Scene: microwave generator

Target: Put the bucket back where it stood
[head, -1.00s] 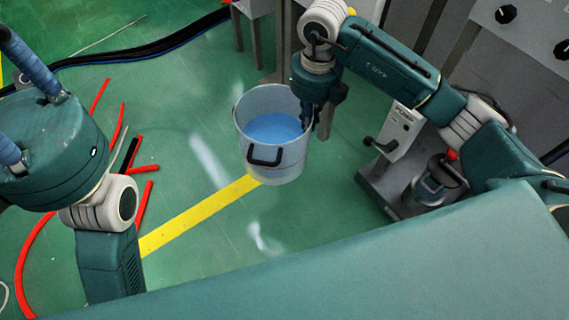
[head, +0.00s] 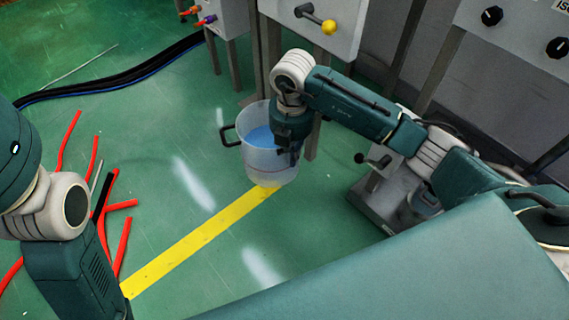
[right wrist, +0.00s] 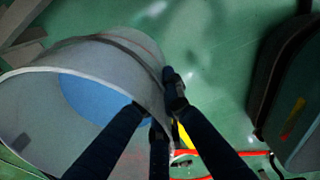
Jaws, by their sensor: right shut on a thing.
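The bucket (head: 261,163) is translucent grey-white with blue contents that look like liquid and a dark handle on its left side. It is upright at the far end of the yellow floor line in the head view; I cannot tell whether it touches the floor. My right gripper (head: 292,152) is shut on the bucket's rim, on its right side. In the right wrist view the dark fingers (right wrist: 168,108) close on the wall of the bucket (right wrist: 35,100). My left arm shows at the left edge of the head view, but its gripper is out of frame.
Red tubes (head: 120,240) lie on the floor at left. A black hose (head: 120,72) runs across the back. Grey cabinets on legs (head: 335,25) stand behind the bucket, and a grey machine base (head: 385,195) stands to its right. Green floor around the yellow line (head: 200,238) is open.

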